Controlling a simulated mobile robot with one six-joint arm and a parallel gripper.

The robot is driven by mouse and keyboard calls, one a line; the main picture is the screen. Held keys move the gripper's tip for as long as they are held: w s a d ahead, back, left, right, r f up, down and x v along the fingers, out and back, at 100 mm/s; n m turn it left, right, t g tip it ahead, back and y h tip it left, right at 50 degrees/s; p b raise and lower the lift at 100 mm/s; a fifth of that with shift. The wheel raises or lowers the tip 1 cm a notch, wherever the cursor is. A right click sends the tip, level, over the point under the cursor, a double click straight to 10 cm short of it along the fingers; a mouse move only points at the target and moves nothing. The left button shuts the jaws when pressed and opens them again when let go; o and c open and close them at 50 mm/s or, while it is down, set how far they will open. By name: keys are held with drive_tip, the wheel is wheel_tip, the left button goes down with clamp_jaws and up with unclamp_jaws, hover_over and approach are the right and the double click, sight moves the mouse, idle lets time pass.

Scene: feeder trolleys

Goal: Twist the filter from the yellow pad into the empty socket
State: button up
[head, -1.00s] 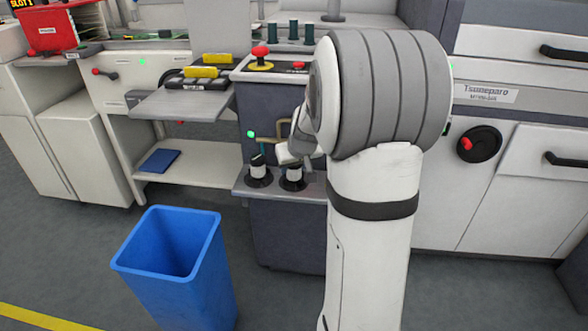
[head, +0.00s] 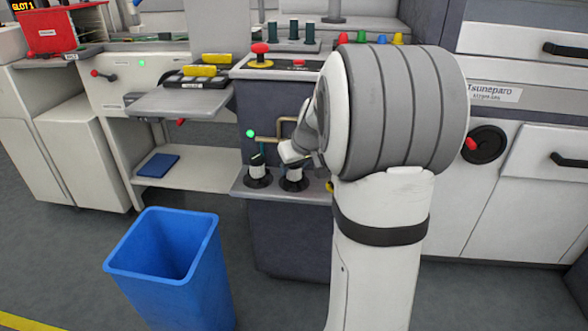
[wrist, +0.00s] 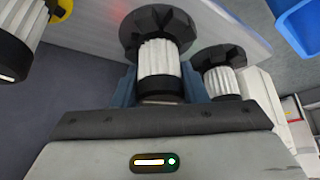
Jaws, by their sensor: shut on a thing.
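A white pleated filter (wrist: 160,57) with a black band stands at a black socket (wrist: 136,31) in the middle of the wrist view. My gripper (wrist: 160,88) is shut on its banded end. In the head view this filter (head: 294,173) stands upright on the ledge, with my gripper (head: 293,151) just above it. A second filter (wrist: 221,81) stands in the neighbouring socket, and shows left of the held one in the head view (head: 257,168). A third filter (wrist: 16,30) is cut off at the wrist view's left edge, beside a yellow edge (wrist: 53,10), perhaps the pad. My arm mostly hides that area in the head view.
The grey ledge (head: 240,190) holding the sockets juts from a dark cabinet (head: 285,230). Pipes (head: 283,127) run close behind my gripper. A blue bin (head: 165,270) stands on the floor at front left. A red button (head: 260,48) sits above.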

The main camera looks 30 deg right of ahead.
drive_tip(key=shift+n+y+b, duration=0.7)
drive_tip(key=shift+n+b, duration=0.8)
drive_tip(key=shift+b, duration=0.35)
drive_tip(key=shift+n+g+y+b, duration=0.3)
drive_tip(key=shift+n+b, duration=0.1)
drive_tip(key=shift+n, duration=0.3)
drive_tip(key=shift+f+n+y+b, duration=0.1)
drive_tip(key=shift+n+y+b, duration=0.25)
drive_tip(key=shift+n, duration=0.35)
drive_tip(key=shift+o, duration=0.2)
drive_tip(key=n+g+y, duration=0.1)
drive_tip(key=n, duration=0.2)
drive_tip(key=shift+n+y, duration=0.25)
drive_tip(key=shift+n, duration=0.05)
drive_tip(key=shift+c, duration=0.9)
